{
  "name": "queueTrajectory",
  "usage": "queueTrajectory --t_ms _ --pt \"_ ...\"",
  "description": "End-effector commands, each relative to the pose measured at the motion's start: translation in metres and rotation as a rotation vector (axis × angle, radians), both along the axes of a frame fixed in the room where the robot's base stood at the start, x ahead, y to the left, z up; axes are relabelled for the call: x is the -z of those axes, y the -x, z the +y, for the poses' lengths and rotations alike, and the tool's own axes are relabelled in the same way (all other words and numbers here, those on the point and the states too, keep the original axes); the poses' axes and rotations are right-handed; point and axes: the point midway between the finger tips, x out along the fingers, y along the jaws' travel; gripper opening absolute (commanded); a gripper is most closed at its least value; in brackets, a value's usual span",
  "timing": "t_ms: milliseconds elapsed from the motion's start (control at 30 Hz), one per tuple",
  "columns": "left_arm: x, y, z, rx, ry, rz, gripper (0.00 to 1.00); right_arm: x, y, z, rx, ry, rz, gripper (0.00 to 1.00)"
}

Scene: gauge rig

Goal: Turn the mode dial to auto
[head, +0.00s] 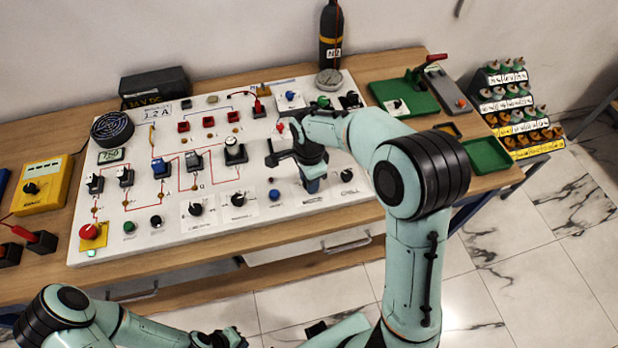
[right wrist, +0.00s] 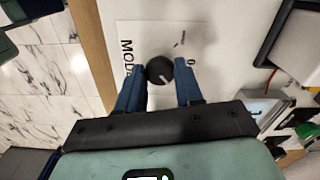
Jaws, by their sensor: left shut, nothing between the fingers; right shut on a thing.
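The mode dial (right wrist: 160,69) is a round black knob with a pale pointer line, on a white card (right wrist: 138,32) with "MODE" lettering partly visible in the right wrist view. The other markings are too small to read surely. My right gripper (right wrist: 160,84) has its blue fingers on either side of the knob, shut on it. In the head view my right gripper (head: 313,184) reaches down to the panel's front right, and its hand hides the dial. My left gripper (head: 232,338) is shut and empty at the bottom edge, away from the panel.
The white panel (head: 165,225) carries several other knobs, switches and a red button (head: 98,235). A yellow meter (head: 42,186) stands left of it. Green trays (head: 488,155) and a dark gas bottle (head: 331,40) stand right and behind. A black-framed item lies right in the wrist view.

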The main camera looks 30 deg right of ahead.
Motion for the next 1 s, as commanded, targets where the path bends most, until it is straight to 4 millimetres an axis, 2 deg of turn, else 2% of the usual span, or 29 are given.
queueTrajectory --t_ms 67,100,167,200,467,567,667,1000 --pt "0.0 0.0 0.0 0.0 0.0 0.0 0.0 -0.001 -0.001 0.0 0.003 -0.001 -0.004 0.05" --pt "0.0 0.0 0.0 0.0 0.0 0.0 0.0 -0.001 -0.001 0.0 0.003 -0.001 -0.004 0.39" --pt "0.0 0.0 0.0 0.0 0.0 0.0 0.0 -0.001 -0.001 0.0 0.003 -0.001 -0.004 0.58" --pt "0.0 0.0 0.0 0.0 0.0 0.0 0.0 -0.001 -0.001 0.0 0.002 -0.001 -0.003 0.61" --pt "0.0 0.0 0.0 0.0 0.0 0.0 0.0 -0.001 0.0 0.0 0.001 -0.001 -0.002 0.61" --pt "-0.001 -0.001 0.0 0.0 0.0 -0.001 0.0 -0.007 -0.001 0.0 0.0 -0.001 -0.003 0.61" --pt "-0.003 -0.003 0.0 0.0 0.0 -0.003 0.0 -0.021 -0.002 0.0 0.001 -0.002 -0.007 0.61" --pt "-0.014 -0.013 0.0 0.0 0.0 -0.015 0.0 -0.097 -0.002 0.0 0.002 -0.002 -0.009 0.61"
